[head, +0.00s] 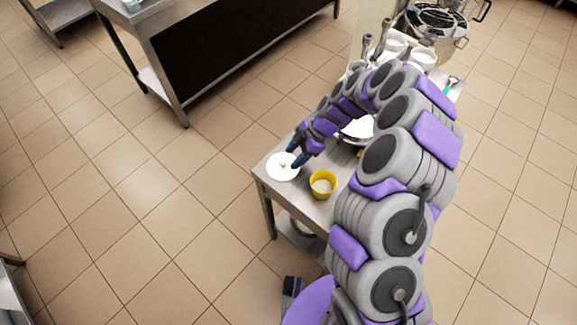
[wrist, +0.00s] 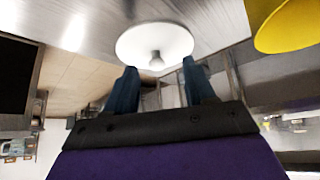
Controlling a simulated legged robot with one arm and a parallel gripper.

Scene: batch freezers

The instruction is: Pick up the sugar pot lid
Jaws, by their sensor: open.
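The sugar pot lid (head: 283,167) is a white disc at the left corner of the steel table. In the wrist view the white lid (wrist: 154,45) shows a small knob at its middle, in line with the gap between my fingers. My gripper (head: 297,157) is open at the lid's right side, its dark blue fingers close to the rim. In the wrist view my gripper (wrist: 156,82) has its two fingertips apart, with nothing held between them. I cannot tell whether a fingertip touches the lid.
A yellow pot (head: 322,184) with pale contents stands right of the lid; it also shows in the wrist view (wrist: 287,27). A white bowl (head: 358,128) is partly hidden behind my arm. A steel counter (head: 200,50) stands at the back left. Tiled floor lies open left of the table.

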